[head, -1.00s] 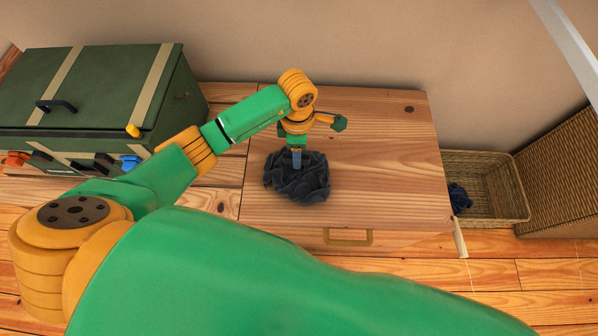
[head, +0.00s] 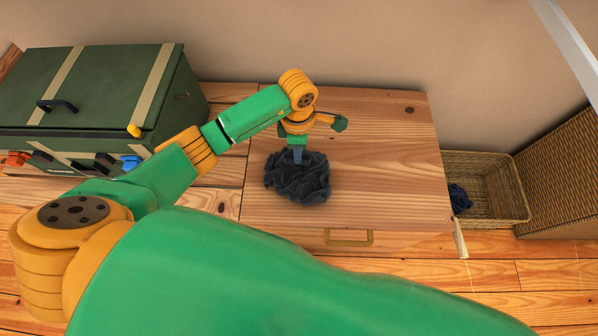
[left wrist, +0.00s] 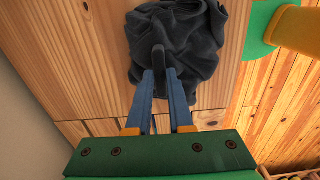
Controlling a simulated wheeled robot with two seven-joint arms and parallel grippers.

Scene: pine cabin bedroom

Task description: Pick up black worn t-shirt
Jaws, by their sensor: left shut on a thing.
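The black t-shirt (head: 298,182) lies as a crumpled dark heap on a wooden chest top (head: 380,150). My left gripper (head: 297,160) comes down onto the far side of the heap and is shut on its cloth. In the left wrist view the blue fingers (left wrist: 162,75) reach into the folds of the t-shirt (left wrist: 185,40). The fingertips are partly hidden by cloth. The heap still appears to rest on the wood. My right gripper is not in view.
A green trunk (head: 90,95) stands at the left. A wicker basket (head: 495,185) with a dark blue cloth (head: 459,197) inside stands at the right, next to a taller wicker piece (head: 565,170). The wall is behind. The chest top right of the heap is clear.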

